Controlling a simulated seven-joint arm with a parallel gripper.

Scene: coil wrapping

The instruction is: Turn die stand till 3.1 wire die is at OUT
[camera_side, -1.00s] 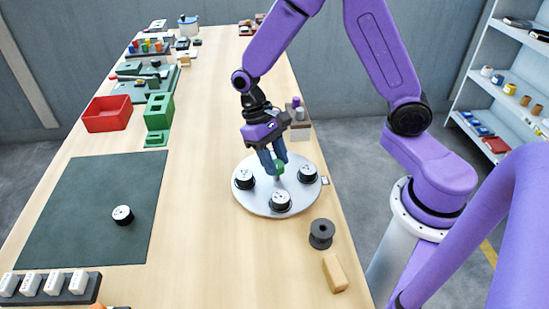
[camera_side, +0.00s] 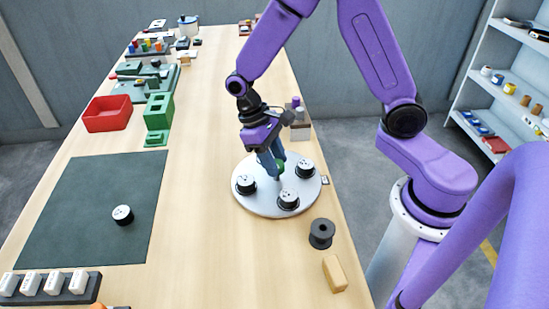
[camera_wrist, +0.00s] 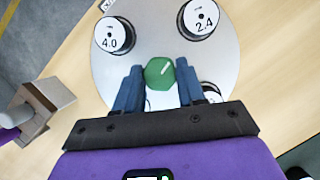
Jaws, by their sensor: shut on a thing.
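The die stand is a round pale disc (camera_side: 262,207) with a green knob (camera_wrist: 159,72) at its centre. My gripper (camera_side: 275,170) reaches down over the centre, its blue fingers shut on the knob from both sides. In the wrist view, one black-and-white die reads 4.0 (camera_wrist: 114,35) at upper left and another reads 2.4 (camera_wrist: 200,18) at upper right. A third die (camera_wrist: 211,91) is mostly hidden by the right finger, its label unreadable. A small tag (camera_side: 325,180) lies by the disc's right edge; its text is unreadable. No 3.1 label is legible.
A dark spool (camera_side: 321,233) and a wooden block (camera_side: 335,273) stand near the disc's front right. A grey block holder (camera_side: 299,129) is behind it. A loose die (camera_side: 122,215) lies on the dark green mat (camera_side: 85,190).

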